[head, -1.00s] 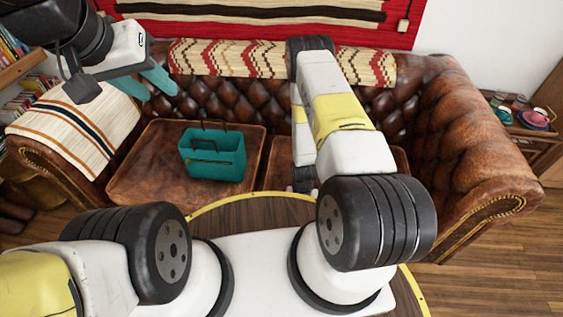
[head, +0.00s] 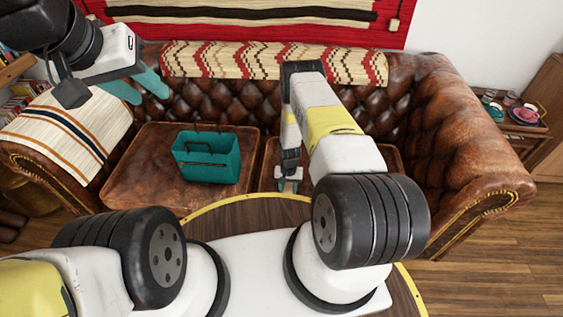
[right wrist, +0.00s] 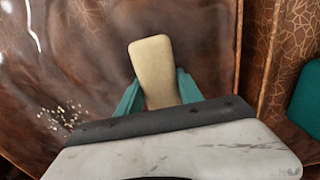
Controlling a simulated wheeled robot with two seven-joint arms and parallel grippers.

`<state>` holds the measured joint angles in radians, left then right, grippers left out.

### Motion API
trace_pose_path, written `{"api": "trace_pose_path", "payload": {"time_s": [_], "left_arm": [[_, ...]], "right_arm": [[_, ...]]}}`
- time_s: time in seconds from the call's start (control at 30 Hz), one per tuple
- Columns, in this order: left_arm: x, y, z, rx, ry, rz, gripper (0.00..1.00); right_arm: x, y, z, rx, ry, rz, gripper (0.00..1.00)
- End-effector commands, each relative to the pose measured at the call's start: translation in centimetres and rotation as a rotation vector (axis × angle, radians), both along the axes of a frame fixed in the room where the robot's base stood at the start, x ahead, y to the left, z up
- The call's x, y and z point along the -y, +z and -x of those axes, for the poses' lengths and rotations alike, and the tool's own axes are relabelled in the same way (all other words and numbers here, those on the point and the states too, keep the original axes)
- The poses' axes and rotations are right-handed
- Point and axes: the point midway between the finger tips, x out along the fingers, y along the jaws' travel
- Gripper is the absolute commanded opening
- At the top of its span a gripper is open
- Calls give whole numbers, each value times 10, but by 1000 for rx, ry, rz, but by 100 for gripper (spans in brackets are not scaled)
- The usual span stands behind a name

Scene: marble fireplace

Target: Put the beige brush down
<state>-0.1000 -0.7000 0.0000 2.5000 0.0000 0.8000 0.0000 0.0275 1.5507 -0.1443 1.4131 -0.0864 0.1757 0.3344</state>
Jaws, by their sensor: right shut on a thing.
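The beige brush (right wrist: 154,66) is in the right wrist view, between the two teal fingers of my right gripper (right wrist: 158,88), which is shut on it. Brown leather lies beyond it; I cannot tell whether the brush touches it. In the head view my right gripper (head: 290,180) points down at the sofa's right seat cushion (head: 383,160), and the brush is too small to make out there. My left gripper (head: 139,88) is raised at the upper left over the sofa, with its teal fingers apart and nothing between them.
A teal bag (head: 207,160) stands on the left seat cushion (head: 140,170), left of my right gripper. Pale crumbs (right wrist: 62,115) lie on the leather in the right wrist view. A round table (head: 245,213) with a yellow rim is in front of the sofa. The sofa back rises behind.

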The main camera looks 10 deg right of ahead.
Motion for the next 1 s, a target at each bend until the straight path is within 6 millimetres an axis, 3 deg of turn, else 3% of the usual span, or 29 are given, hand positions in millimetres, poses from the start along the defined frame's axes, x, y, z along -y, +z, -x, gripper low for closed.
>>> {"api": "trace_pose_path", "payload": {"time_s": [0.33,0.37,0.47,0.8,1.0], "left_arm": [[0,0,0,0,0,0,36],[0,0,0,0,0,0,36],[0,0,0,0,0,0,36],[0,0,0,0,0,0,36],[0,0,0,0,0,0,36]], "right_arm": [[0,-3,0,0,0,0,0],[0,-4,0,0,-1,0,45],[0,-3,0,0,-1,0,65],[0,-2,0,1,0,0,65],[0,23,-1,2,0,1,65]]}}
